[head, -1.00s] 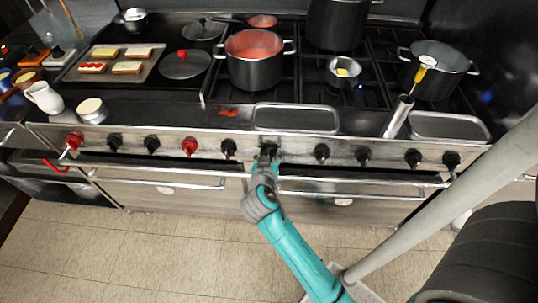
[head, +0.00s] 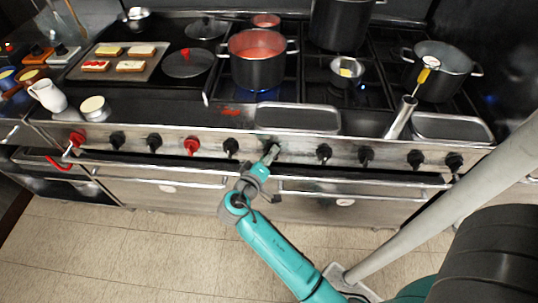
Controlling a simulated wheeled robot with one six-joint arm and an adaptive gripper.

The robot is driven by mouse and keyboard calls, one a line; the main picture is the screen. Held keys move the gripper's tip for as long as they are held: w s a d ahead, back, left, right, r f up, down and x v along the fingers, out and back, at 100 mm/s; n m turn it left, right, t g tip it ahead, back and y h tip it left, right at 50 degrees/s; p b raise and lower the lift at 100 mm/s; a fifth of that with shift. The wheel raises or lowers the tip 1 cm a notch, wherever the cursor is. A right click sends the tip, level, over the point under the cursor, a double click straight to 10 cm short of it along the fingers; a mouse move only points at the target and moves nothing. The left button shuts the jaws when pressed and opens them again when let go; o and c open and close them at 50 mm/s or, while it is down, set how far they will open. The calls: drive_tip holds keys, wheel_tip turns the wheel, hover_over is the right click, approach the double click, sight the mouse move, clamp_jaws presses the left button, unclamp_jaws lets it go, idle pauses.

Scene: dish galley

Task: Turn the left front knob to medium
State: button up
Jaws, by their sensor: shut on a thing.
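The front panel (head: 295,152) of the range carries a row of several knobs. My gripper (head: 271,153) is at the knob (head: 274,144) near the middle of the row, shut on it, and its wrist is tilted to the lower left. The fingers hide most of that knob, so its pointer cannot be read. A black knob (head: 231,147) is just left of it and another black knob (head: 324,153) is to its right. A blue flame glow (head: 270,93) shows under the pot of red sauce (head: 257,68).
A griddle tray with toast (head: 117,61), a white jug (head: 47,95) and a steel pot (head: 440,75) stand on the range top. The floor in front is clear.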

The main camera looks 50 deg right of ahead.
drive_tip(key=shift+f+n+h, duration=0.1)
drive_tip(key=shift+n+h, duration=0.3)
drive_tip(key=shift+n, duration=0.6)
drive_tip(key=o, duration=1.2)
drive_tip(key=v, duration=1.2)
drive_tip(key=shift+w, duration=0.15)
drive_tip(key=shift+f, duration=0.15)
